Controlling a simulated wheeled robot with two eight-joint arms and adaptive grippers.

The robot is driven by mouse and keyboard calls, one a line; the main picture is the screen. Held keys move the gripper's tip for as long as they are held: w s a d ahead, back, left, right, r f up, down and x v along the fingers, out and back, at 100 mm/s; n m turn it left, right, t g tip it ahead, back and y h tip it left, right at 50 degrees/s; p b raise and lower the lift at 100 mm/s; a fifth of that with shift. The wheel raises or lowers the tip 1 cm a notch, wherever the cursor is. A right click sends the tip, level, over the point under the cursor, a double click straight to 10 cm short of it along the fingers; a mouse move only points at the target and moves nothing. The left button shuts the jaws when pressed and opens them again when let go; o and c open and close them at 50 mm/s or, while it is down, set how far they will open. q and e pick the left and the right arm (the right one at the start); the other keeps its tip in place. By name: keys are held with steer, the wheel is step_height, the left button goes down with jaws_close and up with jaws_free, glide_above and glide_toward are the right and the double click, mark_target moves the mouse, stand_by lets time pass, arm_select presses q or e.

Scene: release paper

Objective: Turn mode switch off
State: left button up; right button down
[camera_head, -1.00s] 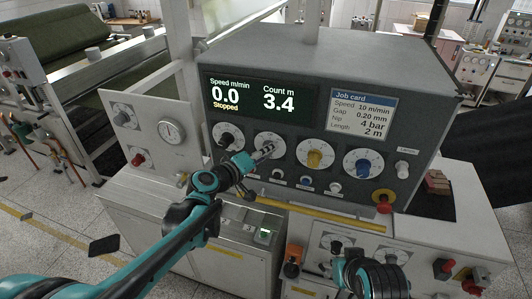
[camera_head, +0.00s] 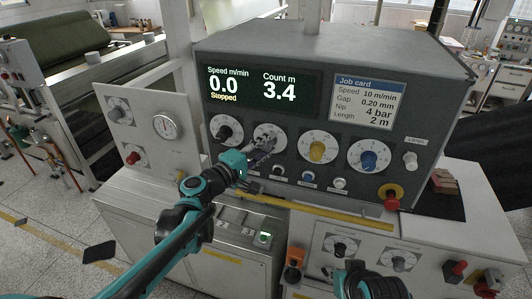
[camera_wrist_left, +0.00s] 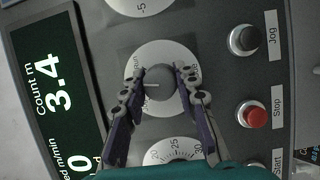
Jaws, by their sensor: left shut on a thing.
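The mode switch appears to be the grey round knob (camera_wrist_left: 160,83) on a white dial plate (camera_head: 270,132), second from left in the dial row. In the left wrist view its white pointer line points to picture left, toward the display side. My left gripper (camera_head: 262,150) is at this dial. Its two fingers (camera_wrist_left: 157,84) lie on either side of the knob and are shut on it. The fingers hide parts of the plate's lettering, so its marks are hard to read. My right arm shows at the bottom of the head view; its fingers do not show.
The display (camera_head: 262,93) reads speed 0.0, Stopped, and count 3.4. Other dials flank the switch, one with a yellow knob (camera_head: 317,150) and one with a blue knob (camera_head: 368,160). A red Stop button (camera_wrist_left: 252,114) and dark Jog button (camera_wrist_left: 244,40) sit close by. A yellow bar (camera_head: 315,211) runs below.

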arm_select(q)
steer(key=shift+f+n+t+b, duration=0.1)
steer(key=shift+n+t+b, duration=0.2)
steer(key=shift+n+b, duration=0.5)
steer(key=o, duration=1.2)
steer(key=shift+c, duration=0.2)
steer(key=shift+a, duration=0.1)
steer(key=v, duration=1.2)
steer(key=shift+f, duration=0.15)
